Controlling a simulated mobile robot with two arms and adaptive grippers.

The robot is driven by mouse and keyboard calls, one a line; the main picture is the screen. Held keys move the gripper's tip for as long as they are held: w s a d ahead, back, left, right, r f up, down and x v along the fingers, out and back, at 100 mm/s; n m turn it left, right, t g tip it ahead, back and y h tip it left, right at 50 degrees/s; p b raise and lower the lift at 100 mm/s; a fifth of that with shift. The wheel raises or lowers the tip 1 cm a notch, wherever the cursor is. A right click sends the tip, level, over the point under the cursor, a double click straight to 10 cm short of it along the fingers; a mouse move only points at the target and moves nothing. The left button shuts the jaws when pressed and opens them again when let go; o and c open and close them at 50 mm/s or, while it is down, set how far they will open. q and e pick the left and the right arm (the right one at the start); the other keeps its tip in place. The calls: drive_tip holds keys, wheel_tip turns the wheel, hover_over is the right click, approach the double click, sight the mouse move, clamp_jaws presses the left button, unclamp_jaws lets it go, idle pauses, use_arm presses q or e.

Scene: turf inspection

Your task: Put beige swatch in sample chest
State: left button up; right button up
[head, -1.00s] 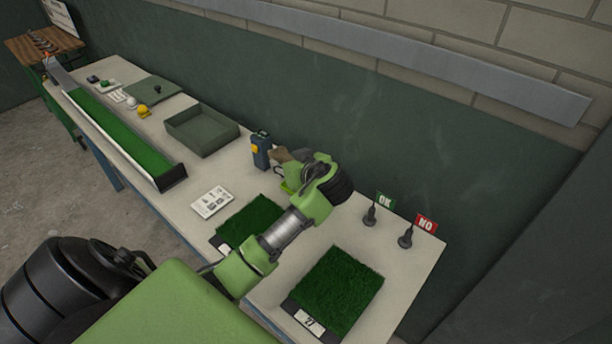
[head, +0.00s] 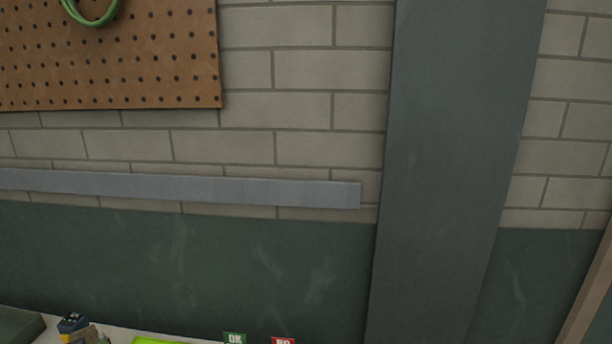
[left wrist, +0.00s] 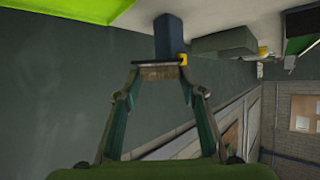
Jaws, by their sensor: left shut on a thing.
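My left gripper (left wrist: 158,68) fills the middle of the left wrist view, its two fingers spread around a small tan, rough-textured piece. This appears to be the beige swatch (left wrist: 158,73), held across the fingertips. Part of the gripper may show at the bottom left edge of the head view, but it is cut off. My right gripper is in neither view. I cannot identify a sample chest in these frames.
A blue device with yellow (head: 72,323) stands near a dark green tray (head: 20,325). The device also shows behind the fingertips in the left wrist view (left wrist: 169,35). Green OK (head: 235,338) and red NO (head: 283,340) flags and a lime-green surface (head: 155,341) show at the bottom edge.

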use_arm(q)
drive_tip(key=s+d+r+m+h, duration=0.2)
drive_tip(key=s+d+m+h, duration=0.2)
drive_tip(key=d, duration=0.5)
drive_tip(key=s+d+r+m+g+h, duration=0.1)
drive_tip(key=s+d+r+m+h, duration=0.2)
drive_tip(key=d+m+h, duration=0.5)
drive_tip(key=s+d+r+m+g+h, duration=0.1)
drive_tip(key=s+d+r+m+h, duration=0.2)
drive_tip(key=d, duration=0.8)
drive_tip(key=s+m+h, duration=0.2)
drive_tip(key=m+h, duration=0.1)
drive_tip(key=m, duration=0.1)
drive_tip(key=shift+d, duration=0.4)
